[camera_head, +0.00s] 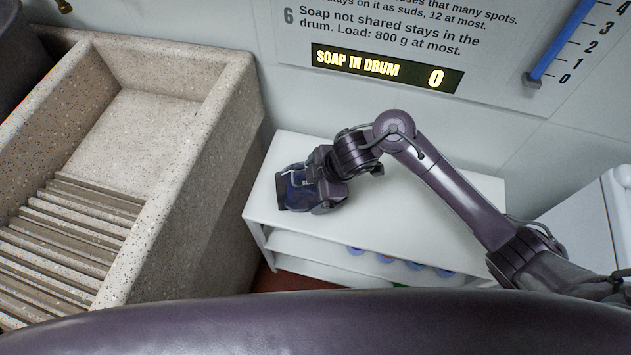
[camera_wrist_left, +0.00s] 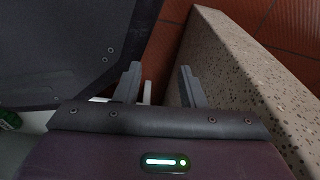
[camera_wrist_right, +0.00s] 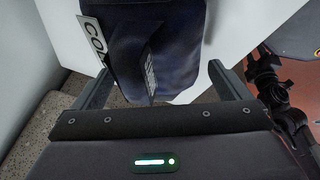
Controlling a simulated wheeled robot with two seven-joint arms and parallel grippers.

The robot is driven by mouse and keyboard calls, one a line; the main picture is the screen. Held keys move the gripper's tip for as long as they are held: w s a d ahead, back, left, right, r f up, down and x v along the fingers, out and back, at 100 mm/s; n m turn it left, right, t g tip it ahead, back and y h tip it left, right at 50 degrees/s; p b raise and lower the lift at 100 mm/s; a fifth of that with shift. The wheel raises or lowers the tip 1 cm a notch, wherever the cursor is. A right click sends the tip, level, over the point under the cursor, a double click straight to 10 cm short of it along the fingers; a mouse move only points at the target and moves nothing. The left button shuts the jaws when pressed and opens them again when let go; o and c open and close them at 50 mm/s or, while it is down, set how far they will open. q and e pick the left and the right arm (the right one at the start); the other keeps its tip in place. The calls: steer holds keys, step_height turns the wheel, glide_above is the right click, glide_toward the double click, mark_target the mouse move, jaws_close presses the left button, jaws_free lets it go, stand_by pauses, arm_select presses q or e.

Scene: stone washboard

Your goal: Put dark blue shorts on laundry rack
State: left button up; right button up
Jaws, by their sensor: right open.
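The dark blue cloth (camera_wrist_right: 160,35), which looks like the shorts, shows in the right wrist view with a white lettered tag on its left. In the head view a bit of blue (camera_head: 297,190) shows at my right gripper (camera_head: 299,193), above the white shelf unit. My right gripper is open, with its fingers on either side of the cloth's lower part; I cannot tell whether they touch it. My left gripper (camera_wrist_left: 160,85) is open and empty, beside a speckled stone wall, and is outside the head view. A laundry rack is not clearly recognisable, unless it is the white shelf unit (camera_head: 400,220).
A stone washboard basin (camera_head: 190,180) stands at left in the head view, close beside the shelf unit. Several blue round items (camera_head: 385,258) sit on the lower shelf. A wall display (camera_head: 385,68) reads SOAP IN DRUM 0. A white cabinet (camera_head: 585,225) stands at right.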

arm_select(q)
steer(key=shift+r, duration=0.1)
arm_select(e)
steer(key=shift+r, duration=0.15)
steer(key=shift+d+r, duration=0.15)
steer(key=shift+r, duration=0.15)
steer(key=p+v, duration=0.3)
steer(key=v, duration=0.4)
arm_select(q)
steer(key=s+a+r+p, duration=0.1)
steer(key=s+p, duration=0.1)
steer(key=s, duration=0.4)
steer(key=shift+s+a+r, duration=0.15)
steer(key=shift+s+r, duration=0.15)
steer(key=shift+r, duration=0.05)
arm_select(e)
steer(key=v, duration=0.4)
steer(key=shift+s+r, duration=0.1)
